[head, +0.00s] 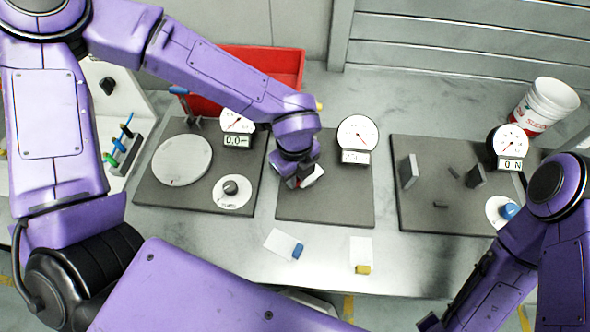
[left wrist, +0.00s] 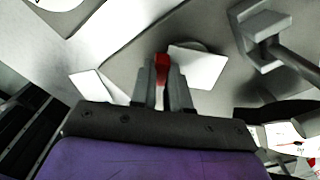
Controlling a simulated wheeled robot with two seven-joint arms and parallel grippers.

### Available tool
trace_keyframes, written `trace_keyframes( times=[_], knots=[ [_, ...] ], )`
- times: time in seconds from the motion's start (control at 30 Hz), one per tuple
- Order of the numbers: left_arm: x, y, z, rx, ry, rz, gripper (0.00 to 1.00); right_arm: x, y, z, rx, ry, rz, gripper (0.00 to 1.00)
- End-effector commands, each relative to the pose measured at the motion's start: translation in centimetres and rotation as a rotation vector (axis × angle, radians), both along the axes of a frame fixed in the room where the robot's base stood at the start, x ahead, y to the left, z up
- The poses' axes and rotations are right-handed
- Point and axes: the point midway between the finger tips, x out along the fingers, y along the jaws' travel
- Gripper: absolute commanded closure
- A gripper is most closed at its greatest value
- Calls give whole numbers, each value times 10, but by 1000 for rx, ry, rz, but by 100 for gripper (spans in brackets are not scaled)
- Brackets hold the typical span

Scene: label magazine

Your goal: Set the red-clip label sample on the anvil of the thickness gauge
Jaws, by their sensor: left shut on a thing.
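My left gripper (head: 299,184) is over the middle dark plate (head: 340,205) in the head view. In the left wrist view its fingers (left wrist: 163,80) are shut on the red clip (left wrist: 162,68) of a white label sample (left wrist: 200,66). The white card also shows beside the fingers in the head view (head: 314,175). A grey round disc (left wrist: 192,45), perhaps the anvil, shows partly behind the card; I cannot tell whether they touch. The gauge with a dial (head: 357,133) stands at the back of the middle plate. My right gripper (head: 430,322) is barely in view at the bottom edge.
A blue-clip sample (head: 281,243) and a yellow-clip sample (head: 361,250) lie on the table in front. A plate with a round disc (head: 182,160) is at left, a plate with upright blocks (head: 409,172) at right. A red bin (head: 262,66) and white bucket (head: 548,100) stand behind.

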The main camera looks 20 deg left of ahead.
Motion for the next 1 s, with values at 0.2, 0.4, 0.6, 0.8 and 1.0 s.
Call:
trace_keyframes(
  times=[0.2, 0.4, 0.6, 0.8, 1.0],
  knots=[
    [0, 0, -3, 0, -1, 1, 100, 0, 0, 0, 0, 0, 0, 57],
    [0, 0, -7, 0, -1, 2, 78, 0, 0, -3, 0, 0, 0, 57],
    [0, -1, -6, 0, -1, 1, 59, 0, 0, -3, 0, 0, 0, 57],
    [0, -1, 1, 0, -1, 1, 59, 0, 0, 3, 0, 0, 0, 57],
    [2, -1, 36, -4, -8, 3, 59, 0, 0, -10, 0, 0, 0, 57]
  ],
)
